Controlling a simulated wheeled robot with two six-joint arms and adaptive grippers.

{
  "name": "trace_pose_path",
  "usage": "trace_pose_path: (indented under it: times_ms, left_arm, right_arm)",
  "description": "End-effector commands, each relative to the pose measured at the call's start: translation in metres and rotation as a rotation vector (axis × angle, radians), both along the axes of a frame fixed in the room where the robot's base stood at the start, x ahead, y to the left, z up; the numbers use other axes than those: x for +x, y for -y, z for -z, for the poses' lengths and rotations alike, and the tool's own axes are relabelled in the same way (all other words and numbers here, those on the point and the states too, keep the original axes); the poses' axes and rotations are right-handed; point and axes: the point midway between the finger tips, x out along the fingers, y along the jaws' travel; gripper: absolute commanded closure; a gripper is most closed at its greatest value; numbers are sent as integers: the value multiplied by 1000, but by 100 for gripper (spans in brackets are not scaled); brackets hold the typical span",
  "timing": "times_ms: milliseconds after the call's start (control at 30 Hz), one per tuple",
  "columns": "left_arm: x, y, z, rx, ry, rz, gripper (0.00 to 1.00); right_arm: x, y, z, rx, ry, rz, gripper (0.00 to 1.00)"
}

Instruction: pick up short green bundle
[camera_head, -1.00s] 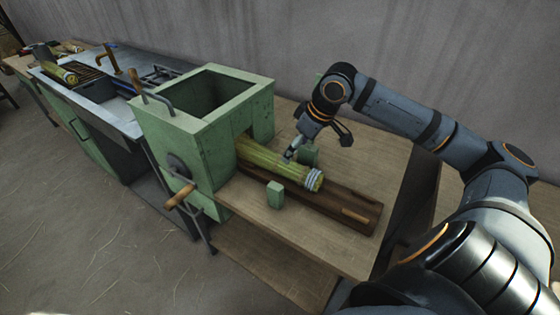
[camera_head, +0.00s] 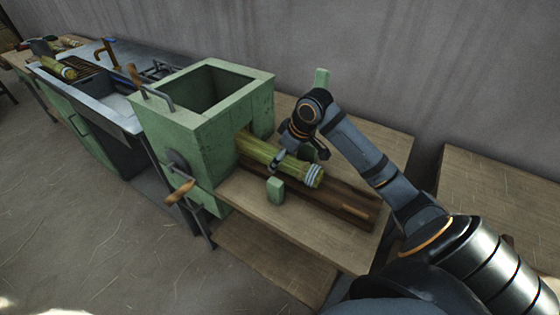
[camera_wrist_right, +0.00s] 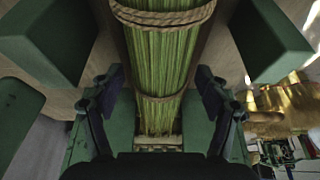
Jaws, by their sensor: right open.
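A green bundle (camera_head: 266,154) tied with pale cord lies in the wooden trough, one end inside the green box-shaped machine (camera_head: 212,150), the corded end outside. My right gripper (camera_head: 299,156) is open just over the bundle, its fingers on either side. In the right wrist view, the bundle (camera_wrist_right: 160,65) runs lengthwise between the two dark open fingers, with rope bands around it. I cannot tell whether the fingers touch it. Another green bundle (camera_head: 60,68) lies by the sink at the far left. My left gripper is not in view.
A small green post (camera_head: 275,190) stands in front of the bundle; another behind it is partly hidden by my gripper. The dark wooden trough (camera_head: 345,205) runs right along the bench. The machine's wooden-handled crank (camera_head: 179,192) sticks out in front. Another table (camera_head: 490,180) stands at right.

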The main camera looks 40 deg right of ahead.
Motion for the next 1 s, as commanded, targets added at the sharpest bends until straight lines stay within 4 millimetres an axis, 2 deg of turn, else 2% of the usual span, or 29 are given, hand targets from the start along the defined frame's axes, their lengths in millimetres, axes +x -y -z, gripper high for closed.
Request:
trace_pose_path:
  times_ms: [233,267,667,1000]
  left_arm:
    - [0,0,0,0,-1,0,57]
    - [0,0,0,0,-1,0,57]
    - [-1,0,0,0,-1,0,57]
    - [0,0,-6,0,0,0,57]
  right_arm:
    - [1,0,3,-1,0,-1,24]
    - [1,0,3,-1,0,-1,27]
    - [1,0,2,-1,1,-1,82]
    - [1,0,-2,-1,1,-1,83]
